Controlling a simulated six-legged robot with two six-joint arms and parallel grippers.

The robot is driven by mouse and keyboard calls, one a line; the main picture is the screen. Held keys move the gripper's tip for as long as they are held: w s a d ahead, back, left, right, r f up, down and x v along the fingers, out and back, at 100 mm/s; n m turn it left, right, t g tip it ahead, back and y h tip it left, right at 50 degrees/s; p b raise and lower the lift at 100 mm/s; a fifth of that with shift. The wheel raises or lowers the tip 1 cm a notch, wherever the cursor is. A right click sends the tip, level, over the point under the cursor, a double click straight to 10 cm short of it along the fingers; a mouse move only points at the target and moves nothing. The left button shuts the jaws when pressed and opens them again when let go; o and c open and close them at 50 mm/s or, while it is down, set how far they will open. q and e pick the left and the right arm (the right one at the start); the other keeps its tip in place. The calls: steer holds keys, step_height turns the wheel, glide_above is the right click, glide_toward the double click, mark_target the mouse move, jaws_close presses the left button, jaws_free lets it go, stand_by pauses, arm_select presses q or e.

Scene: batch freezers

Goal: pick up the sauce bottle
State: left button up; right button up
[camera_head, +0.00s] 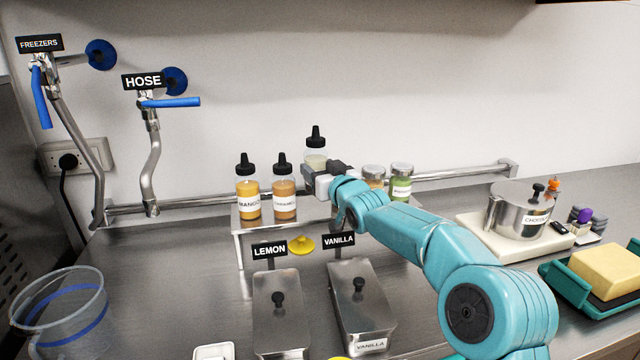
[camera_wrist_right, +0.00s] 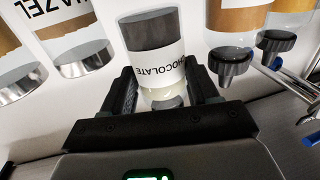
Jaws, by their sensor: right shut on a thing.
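A sauce bottle (camera_head: 316,157) with a black pointed cap stands higher than the bottles beside it in the head view. In the right wrist view the bottle (camera_wrist_right: 155,65) appears upside down, with a CHOCOLATE label and dark contents at its base. My right gripper (camera_head: 320,178) is shut on it; in the wrist view the two black fingers (camera_wrist_right: 168,92) lie on either side of it. The gripper hides the bottle's lower part in the head view. My left gripper is not in view.
Mango (camera_head: 248,190) and caramel-coloured (camera_head: 284,190) bottles stand close left on a metal rack (camera_head: 236,222). Jars, including a green one (camera_head: 401,182), stand right. Lidded lemon (camera_head: 279,310) and vanilla (camera_head: 360,300) containers sit in front. A clear bucket (camera_head: 62,315) stands front left.

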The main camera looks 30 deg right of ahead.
step_height(320, 180, up, 13)
steer(key=p, duration=0.8)
steer(key=shift+r+p, duration=0.85)
steer(key=shift+p, duration=0.2)
steer(key=o, duration=0.5)
steer(key=shift+c, duration=0.2)
steer(key=c, duration=0.5)
step_height(320, 180, up, 8)
steer(key=p, duration=0.8)
steer(key=shift+f, duration=0.1)
